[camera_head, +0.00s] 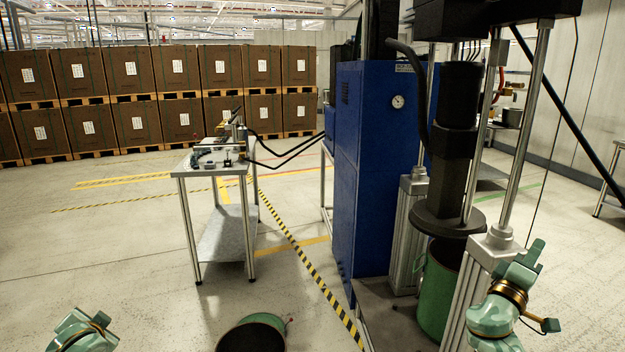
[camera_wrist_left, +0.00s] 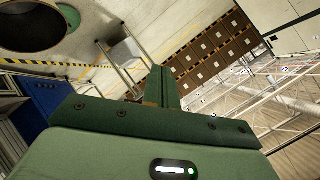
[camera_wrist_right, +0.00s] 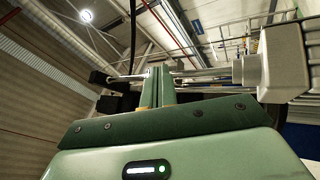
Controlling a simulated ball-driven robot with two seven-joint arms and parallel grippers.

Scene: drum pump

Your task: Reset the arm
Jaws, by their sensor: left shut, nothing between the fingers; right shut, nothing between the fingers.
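My right gripper (camera_head: 530,258) is raised at the lower right in the head view, in front of the pump's silver posts. In the right wrist view its fingers (camera_wrist_right: 160,86) are pressed together with nothing between them. My left arm shows only at the lower left corner of the head view. In the left wrist view the left gripper's fingers (camera_wrist_left: 163,86) are shut and empty. The drum pump has a dark round plate (camera_head: 447,214) over a green drum (camera_head: 437,295). Neither gripper appears to touch anything.
An open green drum (camera_head: 252,333) stands on the floor at the bottom middle, also in the left wrist view (camera_wrist_left: 68,18). A tall blue cabinet (camera_head: 362,170) stands beside the pump. A metal table (camera_head: 190,172) with equipment is behind. Stacked brown boxes (camera_head: 133,67) line the back. Floor at left is clear.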

